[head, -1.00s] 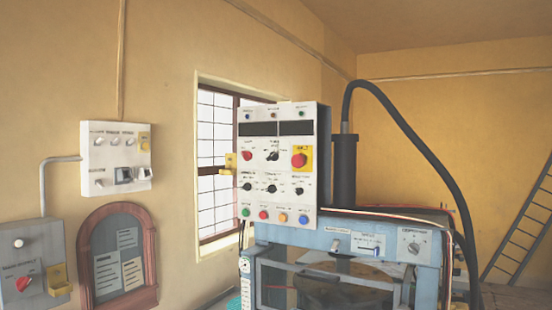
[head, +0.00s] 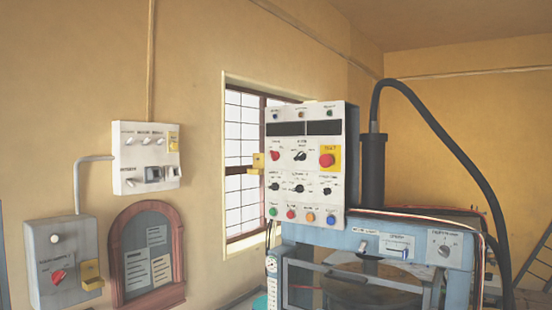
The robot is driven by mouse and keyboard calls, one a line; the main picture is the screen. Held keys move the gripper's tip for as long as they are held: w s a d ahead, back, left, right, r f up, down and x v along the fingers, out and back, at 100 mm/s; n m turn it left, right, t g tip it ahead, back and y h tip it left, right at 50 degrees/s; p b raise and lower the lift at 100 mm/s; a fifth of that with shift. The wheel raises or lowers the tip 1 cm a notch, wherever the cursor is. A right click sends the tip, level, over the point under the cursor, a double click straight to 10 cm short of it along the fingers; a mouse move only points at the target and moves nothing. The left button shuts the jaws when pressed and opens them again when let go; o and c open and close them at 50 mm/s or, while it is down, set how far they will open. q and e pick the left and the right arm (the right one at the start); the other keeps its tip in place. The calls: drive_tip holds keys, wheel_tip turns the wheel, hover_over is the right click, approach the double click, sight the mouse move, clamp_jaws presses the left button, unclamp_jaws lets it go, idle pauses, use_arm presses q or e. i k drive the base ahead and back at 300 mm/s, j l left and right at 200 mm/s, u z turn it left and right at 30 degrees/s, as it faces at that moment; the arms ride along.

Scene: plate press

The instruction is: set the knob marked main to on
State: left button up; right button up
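The labels are too small to read, so I cannot tell which knob is marked main. The white control panel (head: 310,225) has a red knob (head: 275,156) at its upper left and several black knobs, one of them a black knob (head: 299,156) in the same row. A grey wall box (head: 45,285) at the far left carries another red knob (head: 58,276) with a label above it. Neither of my grippers is in view.
A red mushroom button (head: 327,160) sits on a yellow plate on the panel. A smaller white switch box (head: 130,182) and a framed notice board (head: 178,255) hang on the left wall. The blue press (head: 345,240) stands below the panel, with a thick black hose (head: 450,145) at right.

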sight(275, 156)
drive_tip(key=i+j+z, duration=0.5)
drive_tip(key=j, duration=0.15)
drive_tip(key=i+j+z, duration=0.25)
drive_tip(key=j, duration=0.15)
drive_tip(key=i+j+z, duration=0.25)
drive_tip(key=j, duration=0.15)
drive_tip(key=k+l, duration=0.05)
drive_tip(key=k, duration=0.05)
